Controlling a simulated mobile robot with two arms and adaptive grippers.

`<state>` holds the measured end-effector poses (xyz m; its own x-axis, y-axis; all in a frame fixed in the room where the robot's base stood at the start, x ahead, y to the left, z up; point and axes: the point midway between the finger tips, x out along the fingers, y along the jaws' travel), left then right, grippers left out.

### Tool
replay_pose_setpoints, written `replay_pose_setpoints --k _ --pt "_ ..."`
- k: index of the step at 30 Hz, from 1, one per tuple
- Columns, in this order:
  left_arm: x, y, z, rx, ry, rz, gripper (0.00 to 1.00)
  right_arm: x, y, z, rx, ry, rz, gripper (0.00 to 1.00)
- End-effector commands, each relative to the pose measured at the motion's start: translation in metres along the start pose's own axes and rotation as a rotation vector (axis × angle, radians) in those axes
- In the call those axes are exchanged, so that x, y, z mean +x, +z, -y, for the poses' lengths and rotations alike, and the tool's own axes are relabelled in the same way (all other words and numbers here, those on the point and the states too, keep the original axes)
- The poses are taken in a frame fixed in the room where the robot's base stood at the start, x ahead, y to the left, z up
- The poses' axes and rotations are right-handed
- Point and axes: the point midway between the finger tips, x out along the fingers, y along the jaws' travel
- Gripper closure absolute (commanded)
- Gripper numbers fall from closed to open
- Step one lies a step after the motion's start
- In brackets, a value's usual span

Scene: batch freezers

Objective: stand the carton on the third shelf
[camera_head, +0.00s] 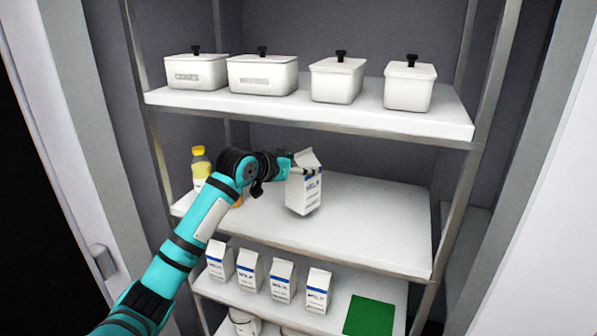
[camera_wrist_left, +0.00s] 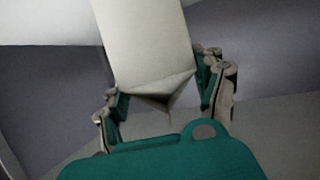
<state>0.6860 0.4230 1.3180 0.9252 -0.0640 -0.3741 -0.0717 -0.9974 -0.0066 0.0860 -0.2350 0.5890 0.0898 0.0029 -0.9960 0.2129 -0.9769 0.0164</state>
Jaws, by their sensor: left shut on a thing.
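My left gripper (camera_head: 298,170) is shut on a white milk carton (camera_head: 304,192) with a blue band and dark lettering. It holds the carton slightly tilted in front of or over the middle shelf (camera_head: 370,215); I cannot tell the exact gap beneath it. In the left wrist view the carton (camera_wrist_left: 145,45) is between the two fingers of the gripper (camera_wrist_left: 162,92). On the shelf below, several similar cartons (camera_head: 282,282) stand in a row, with a green square (camera_head: 369,316) to their right. My right gripper is in neither view.
The top shelf (camera_head: 310,108) holds several white lidded tubs (camera_head: 337,80). A yellow-capped bottle (camera_head: 200,165) stands at the left of the middle shelf, near my arm, with something orange partly hidden beside it. Metal posts (camera_head: 458,190) frame the shelves. The middle shelf's right is clear.

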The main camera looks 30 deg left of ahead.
Motion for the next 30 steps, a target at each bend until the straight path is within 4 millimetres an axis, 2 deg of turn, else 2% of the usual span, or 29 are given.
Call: replay_pose_setpoints --k 2,9,21,22,27,30 --pt "0.002 -0.002 0.001 -0.001 0.0 -0.004 0.91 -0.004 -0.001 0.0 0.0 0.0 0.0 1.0" --pt "0.012 0.024 0.001 -0.002 0.001 -0.003 0.91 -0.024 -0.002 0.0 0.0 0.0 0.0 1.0" --pt "0.015 0.033 0.001 0.0 -0.001 -0.005 0.91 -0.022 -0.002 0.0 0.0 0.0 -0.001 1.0" --pt "0.016 0.035 0.001 0.0 0.0 0.0 0.29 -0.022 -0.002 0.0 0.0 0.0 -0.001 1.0" --pt "0.016 0.034 0.001 -0.001 0.0 0.0 0.07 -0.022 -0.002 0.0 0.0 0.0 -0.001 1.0" --pt "0.016 0.034 0.001 -0.001 0.0 0.0 0.07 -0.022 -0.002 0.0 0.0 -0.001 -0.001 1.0"
